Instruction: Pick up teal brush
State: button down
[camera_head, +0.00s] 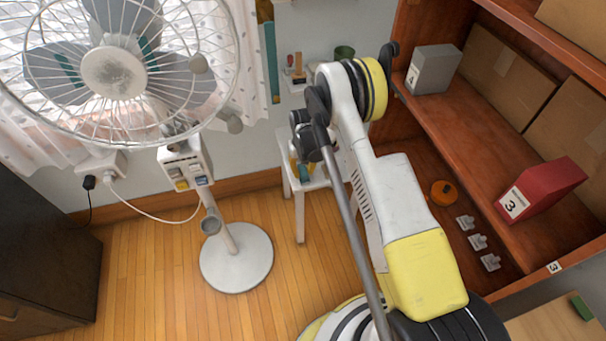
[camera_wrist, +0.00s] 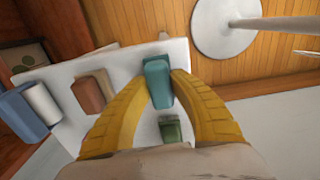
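The teal brush (camera_wrist: 158,82) is a blocky teal piece at the edge of a small white table (camera_wrist: 118,68) in the wrist view. The two yellow fingers of my gripper (camera_wrist: 160,76) converge on it, one tip against each side, so my gripper looks shut on it. The brush overlaps the tabletop in this view, and I cannot tell whether it still rests on it. In the head view, my gripper (camera_head: 301,165) is low over the small white table (camera_head: 300,228), and its tips are mostly hidden by my arm.
A brown block (camera_wrist: 95,90) and a dark green item (camera_wrist: 170,130) are close to my fingers. A standing fan (camera_head: 113,74) with a round base (camera_head: 236,258) is at left. A wooden shelf (camera_head: 470,120) with boxes stands at right. The floor between is clear.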

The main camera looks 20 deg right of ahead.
aim_at(305, 170)
dwell(0.3)
jog(key=shift+r+p, duration=0.35)
jog(key=shift+r, duration=0.15)
jog(key=r, duration=0.1)
jog(key=r+p, duration=0.2)
jog(key=r, duration=0.1)
jog(key=shift+s+d, duration=0.3)
jog(key=shift+s, duration=0.05)
jog(key=s+d+r+p, duration=0.4)
jog(key=s+d+r, duration=0.2)
jog(key=s, duration=0.2)
jog(key=shift+s+d, duration=0.2)
jog(key=shift+s, duration=0.15)
jog(key=c, duration=1.9)
grip_release()
grip_shut()
